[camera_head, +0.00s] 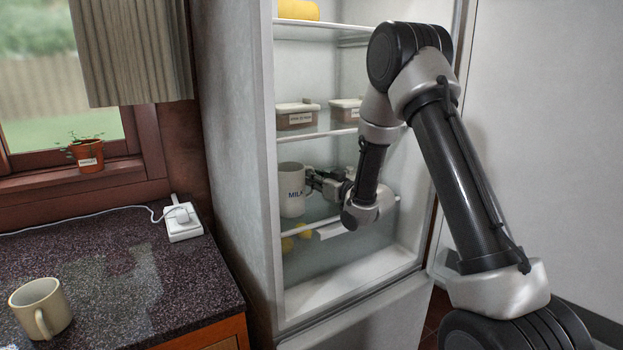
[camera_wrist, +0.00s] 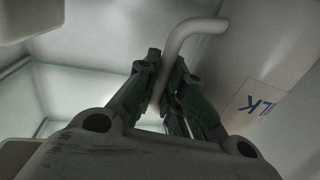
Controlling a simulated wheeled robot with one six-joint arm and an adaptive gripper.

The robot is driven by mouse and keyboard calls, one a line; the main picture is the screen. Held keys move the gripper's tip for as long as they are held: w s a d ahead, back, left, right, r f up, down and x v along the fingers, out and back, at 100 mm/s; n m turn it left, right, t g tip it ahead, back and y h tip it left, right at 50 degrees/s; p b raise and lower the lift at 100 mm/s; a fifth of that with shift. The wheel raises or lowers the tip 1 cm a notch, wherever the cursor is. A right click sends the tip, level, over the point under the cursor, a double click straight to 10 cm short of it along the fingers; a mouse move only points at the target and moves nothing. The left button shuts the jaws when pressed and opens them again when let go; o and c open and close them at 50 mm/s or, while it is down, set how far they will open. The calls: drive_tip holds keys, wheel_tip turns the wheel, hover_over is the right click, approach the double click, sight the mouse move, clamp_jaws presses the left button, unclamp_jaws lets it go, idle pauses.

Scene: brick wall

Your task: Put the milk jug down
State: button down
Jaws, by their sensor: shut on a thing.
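The milk jug (camera_head: 291,190) is white and bears a "MILK" label. It is inside the open fridge, upright, at the left of the compartment below the middle shelf. My gripper (camera_head: 313,182) reaches in from the right and is shut on the jug's handle. In the wrist view the gripper's fingers (camera_wrist: 167,100) close around the pale curved handle, and the jug's body (camera_wrist: 262,60) with part of its label fills the right side. Whether the jug's base touches the shelf beneath it is unclear.
Two labelled containers (camera_head: 297,116) sit on the middle shelf (camera_head: 318,131) above the jug. A yellow item (camera_head: 299,9) is on the top shelf. Yellow things show low in the fridge. A mug (camera_head: 40,306) stands on the dark counter (camera_head: 110,270) at left.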

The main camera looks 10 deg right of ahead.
drive_tip(key=shift+f, duration=0.1)
drive_tip(key=c, duration=1.5)
unclamp_jaws()
